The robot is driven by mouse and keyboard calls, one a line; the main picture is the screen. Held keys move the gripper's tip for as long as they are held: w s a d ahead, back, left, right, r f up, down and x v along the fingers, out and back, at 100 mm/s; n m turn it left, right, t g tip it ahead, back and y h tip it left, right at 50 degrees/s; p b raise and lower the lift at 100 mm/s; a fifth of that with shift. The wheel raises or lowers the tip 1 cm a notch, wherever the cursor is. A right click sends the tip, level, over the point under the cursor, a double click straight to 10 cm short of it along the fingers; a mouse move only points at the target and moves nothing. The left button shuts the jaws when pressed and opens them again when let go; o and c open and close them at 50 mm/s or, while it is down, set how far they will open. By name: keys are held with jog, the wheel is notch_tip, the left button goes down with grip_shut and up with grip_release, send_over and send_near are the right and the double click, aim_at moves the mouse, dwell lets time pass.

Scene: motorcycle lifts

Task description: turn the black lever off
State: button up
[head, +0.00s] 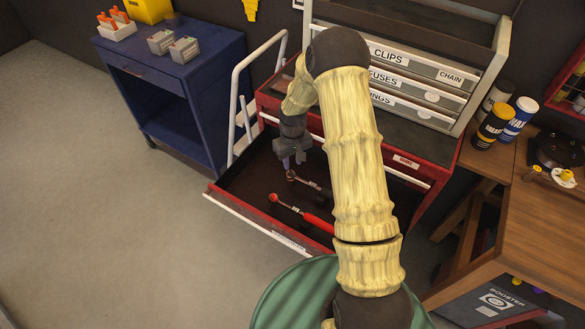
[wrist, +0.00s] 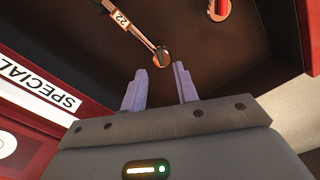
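I cannot make out a black lever for certain in either view. My gripper (head: 293,163) hangs over the open red drawer (head: 240,207) in the head view. In the wrist view its two fingers (wrist: 160,70) stand apart with nothing between them. A wrench (wrist: 137,25) with a tag reading 22 lies on the dark drawer floor, its round end just beyond the fingertips. It also shows in the head view (head: 308,183) below the gripper. A red-handled wrench (head: 300,213) lies nearer the drawer front, partly hidden by my arm.
A red and grey tool chest (head: 405,160) with labelled drawers stands behind my arm. A blue cabinet (head: 185,85) with a white tray (head: 117,32) is at left. A wooden bench (head: 540,215) with cans and a round black device (head: 558,150) is at right. The grey floor is clear at left.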

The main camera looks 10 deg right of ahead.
aim_at(292, 173)
notch_tip(292, 173, down, 5)
jog(key=shift+f+p, duration=0.2)
jog(key=shift+p, duration=0.2)
grip_shut()
